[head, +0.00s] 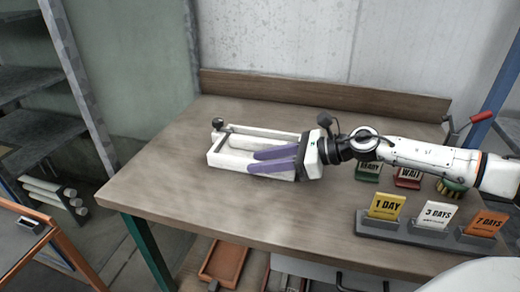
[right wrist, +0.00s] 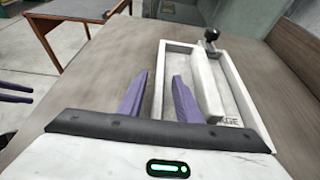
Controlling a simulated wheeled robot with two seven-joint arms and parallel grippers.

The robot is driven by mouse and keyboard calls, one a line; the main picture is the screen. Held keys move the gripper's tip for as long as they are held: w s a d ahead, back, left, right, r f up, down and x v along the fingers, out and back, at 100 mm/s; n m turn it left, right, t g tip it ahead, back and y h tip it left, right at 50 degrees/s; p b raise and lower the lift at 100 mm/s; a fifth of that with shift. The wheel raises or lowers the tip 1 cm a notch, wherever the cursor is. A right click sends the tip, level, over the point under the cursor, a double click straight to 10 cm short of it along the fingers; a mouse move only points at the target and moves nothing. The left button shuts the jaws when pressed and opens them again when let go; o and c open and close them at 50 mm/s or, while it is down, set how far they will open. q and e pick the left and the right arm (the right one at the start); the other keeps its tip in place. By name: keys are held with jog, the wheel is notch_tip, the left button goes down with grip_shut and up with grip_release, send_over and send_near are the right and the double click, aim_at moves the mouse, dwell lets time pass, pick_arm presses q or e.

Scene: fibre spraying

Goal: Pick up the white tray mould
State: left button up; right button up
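The white tray mould (head: 213,159) lies on the brown table, left of its middle in the head view. It is a long shallow frame; a pale bar with a black knob (head: 218,123) belongs to it or lies in it. My right gripper (head: 254,161) reaches over the tray from the right. In the right wrist view its purple fingers (right wrist: 160,75) stand apart on either side of one long wall of the tray (right wrist: 158,60). Contact cannot be told. My left gripper (right wrist: 31,93) shows only as two separated purple fingers at the left edge of the right wrist view.
Yellow, white and orange day cards (head: 437,214) stand in a grey holder at the table's front right. Red and green signs (head: 408,177) and a brush (head: 451,187) lie beyond it. A wooden ledge (head: 320,92) bounds the back. The table's left is clear.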

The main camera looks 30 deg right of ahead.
jog(key=shift+w+a+f, duration=0.25)
jog(key=shift+w+a, duration=0.05)
jog(key=shift+a, duration=0.1)
jog(key=shift+f, duration=0.1)
grip_shut()
jog(key=shift+r, duration=0.3)
